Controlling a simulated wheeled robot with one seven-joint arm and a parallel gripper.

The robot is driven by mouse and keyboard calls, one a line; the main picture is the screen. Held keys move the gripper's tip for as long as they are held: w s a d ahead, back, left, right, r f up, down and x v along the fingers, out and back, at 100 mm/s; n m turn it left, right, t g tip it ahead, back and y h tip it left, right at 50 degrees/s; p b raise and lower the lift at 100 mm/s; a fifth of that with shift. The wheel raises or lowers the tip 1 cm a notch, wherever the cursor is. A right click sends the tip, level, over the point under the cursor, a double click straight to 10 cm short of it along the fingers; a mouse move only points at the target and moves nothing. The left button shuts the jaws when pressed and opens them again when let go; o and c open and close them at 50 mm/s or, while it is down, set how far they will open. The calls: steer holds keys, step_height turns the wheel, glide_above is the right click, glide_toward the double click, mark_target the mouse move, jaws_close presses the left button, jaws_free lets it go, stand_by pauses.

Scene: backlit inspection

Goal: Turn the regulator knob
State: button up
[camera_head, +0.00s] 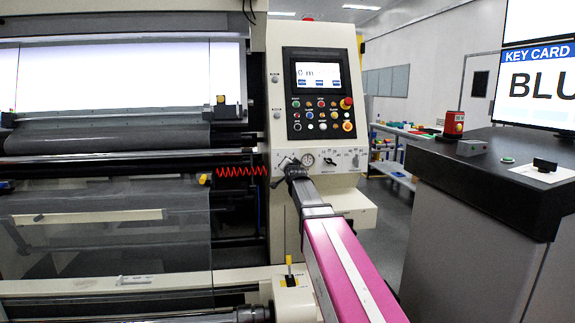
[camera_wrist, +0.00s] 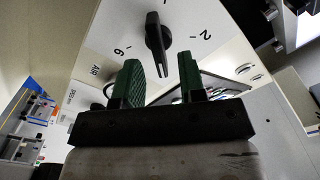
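The regulator knob (camera_wrist: 157,45) shows in the wrist view as a black bar handle on a pale panel, with the numbers 6 and 2 around it. Its long end points down the picture. My gripper (camera_wrist: 159,62) is open, with one green finger on each side of the handle's lower end in the picture. A gap shows on both sides, and I see no contact. How deep the handle sits between the fingers I cannot tell. In the head view my gripper (camera_head: 292,167) is at the left of the machine's lower panel and hides much of the knob there.
A round gauge (camera_head: 308,159) and a second dial (camera_head: 333,161) sit right of my gripper on the same panel. The control panel (camera_head: 320,95) with screen and buttons is above. A red coiled cable (camera_head: 240,171) hangs at the left. A dark-topped console (camera_head: 490,165) stands at the right.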

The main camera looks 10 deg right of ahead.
steer(key=shift+w, duration=1.6)
jaws_close()
